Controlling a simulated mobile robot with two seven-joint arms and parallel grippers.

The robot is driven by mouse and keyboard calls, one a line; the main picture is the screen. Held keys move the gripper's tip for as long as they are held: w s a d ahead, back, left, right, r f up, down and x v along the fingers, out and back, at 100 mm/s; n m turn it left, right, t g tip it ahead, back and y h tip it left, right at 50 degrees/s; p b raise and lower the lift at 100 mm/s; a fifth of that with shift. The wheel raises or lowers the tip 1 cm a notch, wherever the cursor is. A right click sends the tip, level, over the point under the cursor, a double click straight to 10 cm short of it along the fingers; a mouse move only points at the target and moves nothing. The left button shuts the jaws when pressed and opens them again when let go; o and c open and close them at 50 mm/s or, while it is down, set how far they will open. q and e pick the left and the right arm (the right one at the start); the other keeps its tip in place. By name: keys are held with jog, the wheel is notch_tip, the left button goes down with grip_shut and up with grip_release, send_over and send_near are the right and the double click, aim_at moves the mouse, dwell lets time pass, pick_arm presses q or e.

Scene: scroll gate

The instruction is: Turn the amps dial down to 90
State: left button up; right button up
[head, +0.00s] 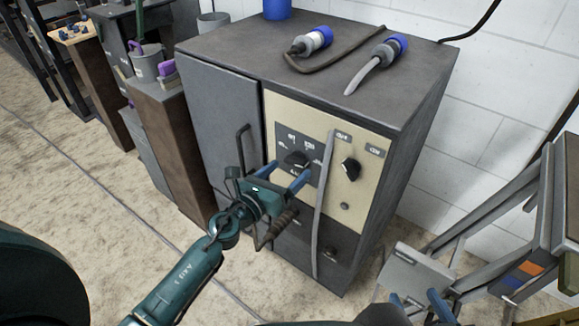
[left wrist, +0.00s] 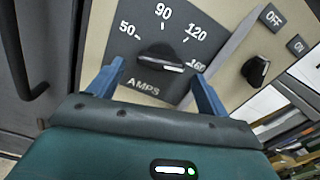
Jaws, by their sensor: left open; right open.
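The amps dial (head: 297,158) is a black knob on the cream front panel of a grey cabinet. In the left wrist view the dial (left wrist: 158,58) sits above the word AMPS, with 50, 90, 120 and 160 around it. Its white mark points right, towards 160. My left gripper (head: 289,170) is open in front of the dial. In the left wrist view its two blue fingers stand either side of the knob, apart from it as far as I can see. My right gripper (head: 415,297) is open and empty at the bottom right, away from the panel.
A black OFF/ON knob (head: 350,168) is right of the dial. A door handle (head: 241,150) is to the left. Two blue-ended plugs (head: 312,40) lie on top of the cabinet (head: 225,50).

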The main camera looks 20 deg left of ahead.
pick_arm(q)
jog(key=shift+x, duration=0.85)
jog(key=c, duration=1)
